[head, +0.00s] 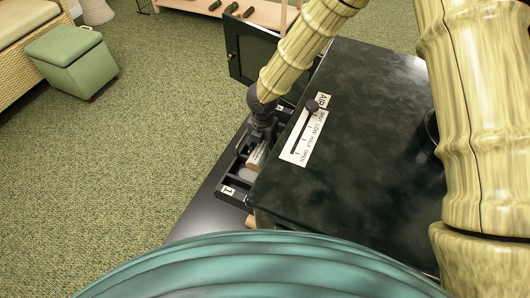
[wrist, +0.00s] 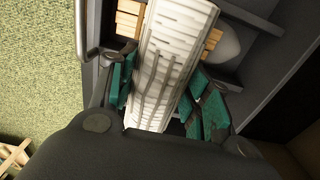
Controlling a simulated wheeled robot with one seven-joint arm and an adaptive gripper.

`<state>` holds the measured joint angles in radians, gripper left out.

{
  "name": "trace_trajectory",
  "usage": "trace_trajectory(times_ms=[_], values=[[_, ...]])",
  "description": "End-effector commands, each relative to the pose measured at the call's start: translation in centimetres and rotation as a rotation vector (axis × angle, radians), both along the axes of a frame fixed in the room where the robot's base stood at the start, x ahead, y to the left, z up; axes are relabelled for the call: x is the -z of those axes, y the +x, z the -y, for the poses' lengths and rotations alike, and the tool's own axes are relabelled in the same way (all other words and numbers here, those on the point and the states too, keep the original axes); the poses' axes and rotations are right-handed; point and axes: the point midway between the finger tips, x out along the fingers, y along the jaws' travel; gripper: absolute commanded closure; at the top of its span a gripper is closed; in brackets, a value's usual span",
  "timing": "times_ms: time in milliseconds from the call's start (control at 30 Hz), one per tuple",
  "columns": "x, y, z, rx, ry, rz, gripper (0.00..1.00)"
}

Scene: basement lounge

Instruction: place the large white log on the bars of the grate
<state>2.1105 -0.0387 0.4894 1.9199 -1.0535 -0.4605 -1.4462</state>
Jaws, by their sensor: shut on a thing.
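The large white log (wrist: 172,50) runs lengthwise between the green finger pads of my gripper (wrist: 163,92) in the wrist view. The gripper is shut on it. In the head view my gripper (head: 262,128) is at the open front of the dark stove, with the pale log end (head: 257,157) just below it. The log is over a dark framed ledge with bars (head: 238,178), which seems to be the grate. I cannot tell whether the log touches the bars. Pale wooden sticks (wrist: 130,18) show beside and below the log in the wrist view.
The stove body (head: 350,130), with an AIR slider label (head: 302,130), stands close on the right. Its open door (head: 250,52) stands behind my gripper. A pale rounded piece (wrist: 229,44) lies beside the log. Green carpet on the left is clear up to a green stool (head: 72,60).

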Motion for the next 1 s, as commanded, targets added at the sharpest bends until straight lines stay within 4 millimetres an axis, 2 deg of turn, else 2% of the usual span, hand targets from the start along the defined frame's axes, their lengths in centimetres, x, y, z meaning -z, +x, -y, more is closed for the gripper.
trace_trajectory(times_ms=[133,300,400,867,900,1000], values=[[0.2,0.7,0.7,0.002,0.0,0.0,0.82],[2.9,0.6,0.6,0.0,-0.001,-0.001,0.82],[3.6,0.6,0.6,0.0,0.0,0.001,0.82],[4.0,0.6,0.6,0.0,-0.001,0.001,0.82],[4.0,0.6,0.6,0.0,-0.001,0.001,0.44],[3.9,0.6,0.6,0.0,-0.001,0.001,0.3]])
